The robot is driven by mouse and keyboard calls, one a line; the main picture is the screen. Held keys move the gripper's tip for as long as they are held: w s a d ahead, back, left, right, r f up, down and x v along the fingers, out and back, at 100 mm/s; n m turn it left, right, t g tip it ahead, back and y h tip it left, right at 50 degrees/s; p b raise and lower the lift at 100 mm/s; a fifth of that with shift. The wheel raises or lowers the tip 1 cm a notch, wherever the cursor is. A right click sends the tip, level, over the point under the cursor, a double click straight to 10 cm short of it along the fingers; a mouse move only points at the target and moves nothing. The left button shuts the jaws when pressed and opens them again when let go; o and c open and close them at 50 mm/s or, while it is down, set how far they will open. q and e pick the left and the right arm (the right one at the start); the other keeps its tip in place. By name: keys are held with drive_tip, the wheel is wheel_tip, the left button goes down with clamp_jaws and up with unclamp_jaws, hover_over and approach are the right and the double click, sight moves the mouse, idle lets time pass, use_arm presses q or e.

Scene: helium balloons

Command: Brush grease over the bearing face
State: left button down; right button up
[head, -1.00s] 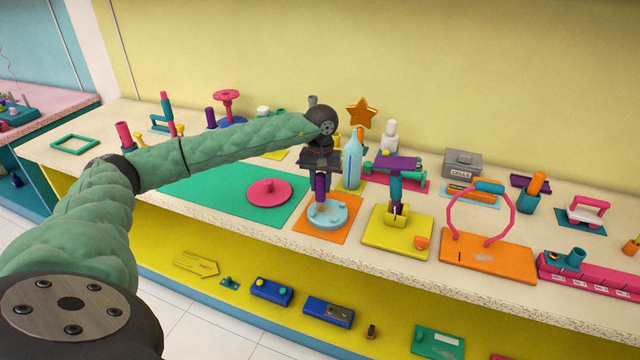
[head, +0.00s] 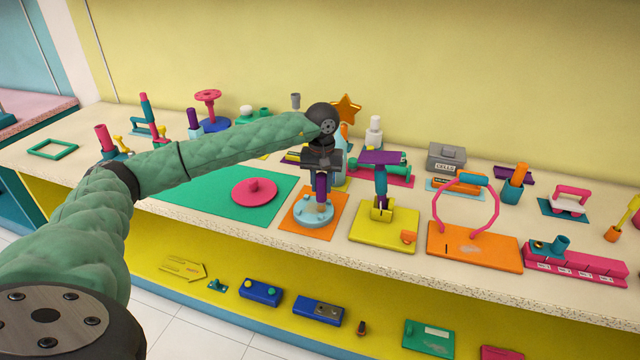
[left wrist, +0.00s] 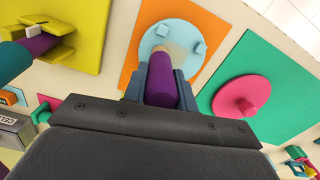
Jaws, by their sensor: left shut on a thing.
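My left gripper (head: 321,176) is shut on the purple handle of a brush (head: 321,187), held upright with its head down. In the left wrist view the purple handle (left wrist: 162,80) sits between the two fingers, with a pale tip beyond it. The tip is over the light blue round bearing face (head: 313,215), which has small raised knobs; the bearing face also shows in the left wrist view (left wrist: 164,34). I cannot tell whether the tip touches it. The bearing face lies on an orange mat (head: 335,221). My right gripper is out of view.
A green mat (head: 185,193) with a pink knobbed disc (head: 254,192) lies to the left. A yellow plate (head: 365,231) with a clamp-like stand and an orange board (head: 465,252) with a pink hoop stand to the right. A gold star (head: 346,106) and bottles stand behind.

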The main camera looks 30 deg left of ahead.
use_arm(q)
drive_tip(key=shift+f, duration=0.15)
drive_tip(key=shift+a, duration=0.1)
drive_tip(key=shift+s+a+b, duration=0.1)
drive_tip(key=shift+a+b, duration=0.3)
drive_tip(key=shift+a, duration=0.05)
drive_tip(key=shift+s+a+b, duration=0.3)
drive_tip(key=shift+a, duration=0.45)
